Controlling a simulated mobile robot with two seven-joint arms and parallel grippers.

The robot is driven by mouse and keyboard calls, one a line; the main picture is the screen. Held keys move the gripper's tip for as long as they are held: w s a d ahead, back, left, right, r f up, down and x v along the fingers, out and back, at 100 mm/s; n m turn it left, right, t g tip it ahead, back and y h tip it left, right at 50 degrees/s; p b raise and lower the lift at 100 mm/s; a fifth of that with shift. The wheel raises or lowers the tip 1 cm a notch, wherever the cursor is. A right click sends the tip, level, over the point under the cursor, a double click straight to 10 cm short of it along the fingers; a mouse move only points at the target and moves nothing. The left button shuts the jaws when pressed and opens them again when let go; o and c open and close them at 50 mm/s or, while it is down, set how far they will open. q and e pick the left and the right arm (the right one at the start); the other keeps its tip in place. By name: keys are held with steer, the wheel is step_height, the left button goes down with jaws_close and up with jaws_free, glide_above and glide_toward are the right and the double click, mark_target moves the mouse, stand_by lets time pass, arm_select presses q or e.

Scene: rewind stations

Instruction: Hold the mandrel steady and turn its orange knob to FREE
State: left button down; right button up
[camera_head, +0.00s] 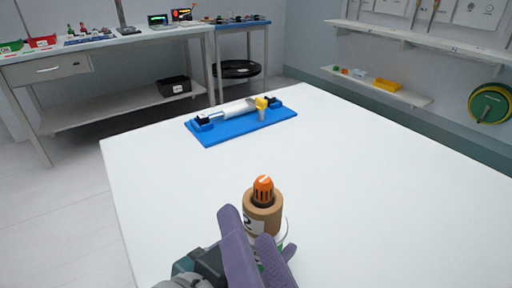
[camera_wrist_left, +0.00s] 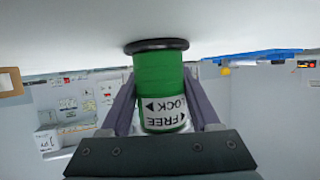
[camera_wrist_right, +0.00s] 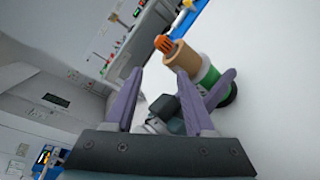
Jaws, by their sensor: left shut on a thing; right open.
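The mandrel stands upright on the white table (camera_head: 400,190). In the head view its orange knob (camera_head: 263,187) sits on top of a tan collar (camera_head: 262,214). The left wrist view shows its green body (camera_wrist_left: 160,85), a black base disc and a white label reading LOCK and FREE with arrows. My left gripper (camera_head: 262,246) is shut on the mandrel below the collar, a finger on each side. In the right wrist view, my right gripper (camera_wrist_right: 160,103) is open and empty, apart from the mandrel; the orange knob (camera_wrist_right: 167,44) shows beyond its fingertips. The knob's exact setting is unclear.
A blue board (camera_head: 240,125) with a silver roller and a yellow part lies at the table's far side. The table between is clear. A workbench (camera_head: 110,42) with bins stands behind at left; wall shelves (camera_head: 375,85) are at right.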

mark_target(258, 179)
steer(key=d+r+m+y, duration=0.1)
steer(key=d+m+y, duration=0.45)
steer(key=m, duration=1.65)
steer(key=shift+h, duration=0.25)
steer(key=x, duration=1.1)
steer(key=shift+s+a, duration=0.1)
steer(key=shift+a, duration=0.15)
steer(key=shift+f, duration=0.1)
jaws_close()
